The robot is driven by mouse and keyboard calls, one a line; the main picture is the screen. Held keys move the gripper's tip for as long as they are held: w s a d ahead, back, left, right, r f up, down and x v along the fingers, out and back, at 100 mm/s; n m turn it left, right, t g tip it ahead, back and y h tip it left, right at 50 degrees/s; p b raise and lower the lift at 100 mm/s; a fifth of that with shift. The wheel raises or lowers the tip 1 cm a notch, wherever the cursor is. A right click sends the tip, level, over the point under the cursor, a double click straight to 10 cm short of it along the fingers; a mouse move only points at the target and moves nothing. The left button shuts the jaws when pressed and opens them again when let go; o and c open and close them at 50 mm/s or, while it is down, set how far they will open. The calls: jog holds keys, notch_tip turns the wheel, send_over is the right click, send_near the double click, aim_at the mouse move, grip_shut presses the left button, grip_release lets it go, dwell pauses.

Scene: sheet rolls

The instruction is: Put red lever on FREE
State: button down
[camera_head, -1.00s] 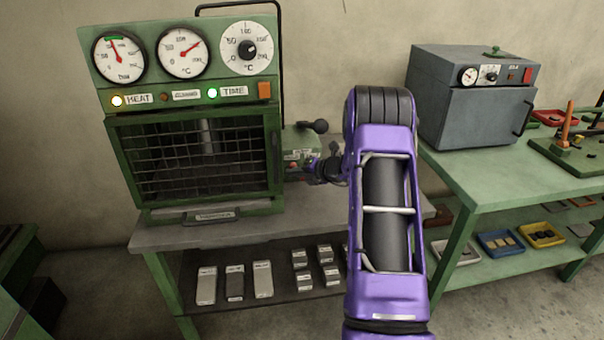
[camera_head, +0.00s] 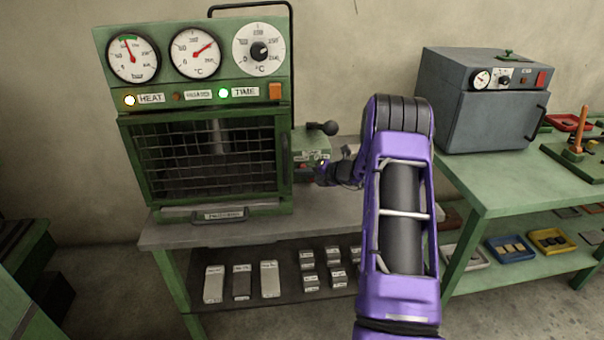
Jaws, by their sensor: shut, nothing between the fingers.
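The green control box (camera_head: 312,145) is fixed to the right side of the green press (camera_head: 205,150). It carries small pale labels, too small to read here, and a black ball-ended handle (camera_head: 327,128) sticks out above it. A small reddish patch (camera_head: 303,167) low on the box's front may be the red lever; its shape and setting cannot be made out. My gripper (camera_head: 320,174) is shut and empty at the lower right of the box front, close to the reddish patch. I cannot tell whether it touches. My gripper covers part of the box.
The press stands on a grey-topped bench (camera_head: 215,232) with metal blocks on its lower shelf (camera_head: 240,306). A grey oven (camera_head: 485,105) stands on a green table (camera_head: 500,180) to the right. My purple arm hides the bench's right part.

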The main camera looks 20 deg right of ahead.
jog(key=shift+s+d+r+m+t+y, duration=0.1)
jog(key=shift+d+r+m+t+y, duration=0.05)
jog(key=shift+d+m+t+y, duration=0.15)
jog(key=shift+s+d+r+m+t+y, duration=0.15)
jog(key=shift+d+r+m+t+y, duration=0.05)
jog(key=shift+d+m+t+y, duration=0.4)
jog(key=d+m+t+y, duration=0.1)
jog(key=m+t, duration=0.1)
jog(key=s+d+m+t+y+b, duration=0.1)
jog(key=d+m, duration=0.1)
jog(key=shift+r+t, duration=0.1)
jog(key=shift+t, duration=0.3)
jog(key=shift+s+d+f+b, duration=0.15)
jog(key=shift+d+f+b, duration=0.15)
jog(key=shift+d+b, duration=0.4)
jog(key=shift+d, duration=0.2)
jog(key=shift+s, duration=0.1)
jog(key=v, duration=1.2)
jog(key=shift+d+p, duration=0.1)
jog(key=shift+p, duration=0.25)
